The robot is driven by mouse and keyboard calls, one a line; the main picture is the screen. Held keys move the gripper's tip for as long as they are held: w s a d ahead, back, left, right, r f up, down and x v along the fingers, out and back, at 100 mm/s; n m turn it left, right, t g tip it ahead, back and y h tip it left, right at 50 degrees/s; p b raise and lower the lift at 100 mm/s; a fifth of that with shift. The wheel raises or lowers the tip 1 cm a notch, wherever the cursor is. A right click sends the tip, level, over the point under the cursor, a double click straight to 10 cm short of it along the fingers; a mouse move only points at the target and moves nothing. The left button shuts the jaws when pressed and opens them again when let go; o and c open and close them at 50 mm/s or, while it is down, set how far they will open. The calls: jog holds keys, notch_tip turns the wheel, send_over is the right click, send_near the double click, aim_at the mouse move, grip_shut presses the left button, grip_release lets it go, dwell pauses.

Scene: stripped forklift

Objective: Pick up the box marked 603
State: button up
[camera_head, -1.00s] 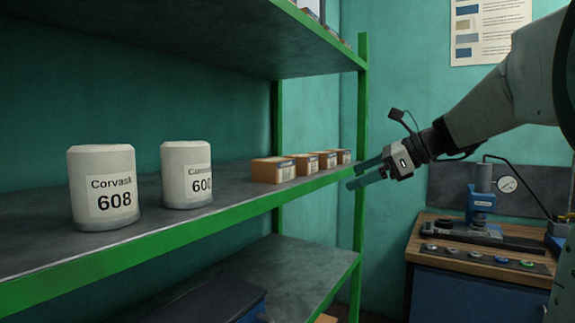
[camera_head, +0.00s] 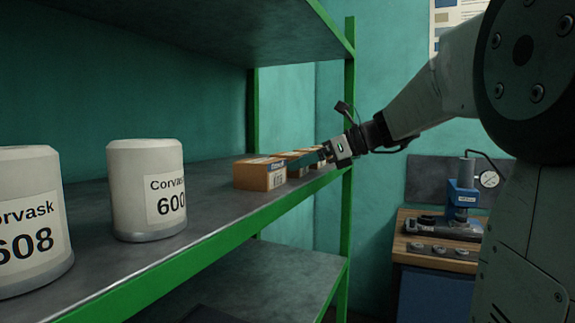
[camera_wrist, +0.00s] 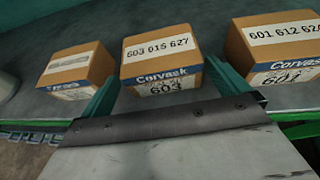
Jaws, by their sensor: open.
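The box marked 603 (camera_wrist: 160,62) is a brown carton in the middle of the wrist view. Its front label reads Corvask 603, and a white strip on top reads 603 615 627. My gripper (camera_wrist: 160,80) is open, with one green finger beside each side of this box's front; whether they touch it I cannot tell. In the head view my gripper (camera_head: 312,157) reaches over the shelf edge among the row of boxes. There I cannot single out the 603 box, as the gripper partly covers the row.
A similar box (camera_wrist: 76,70) stands left of it and another (camera_wrist: 278,48) close on the right, with narrow gaps. On the same grey shelf (camera_head: 215,205) with a green edge stand white canisters marked 600 (camera_head: 147,190) and 608 (camera_head: 30,220). An upper shelf (camera_head: 200,30) hangs above.

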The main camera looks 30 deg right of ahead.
jog(key=x, duration=0.4)
jog(key=shift+w+r, duration=0.15)
jog(key=shift+w, duration=0.2)
jog(key=shift+c, duration=0.3)
jog(key=c, duration=1)
jog(key=shift+r, duration=0.1)
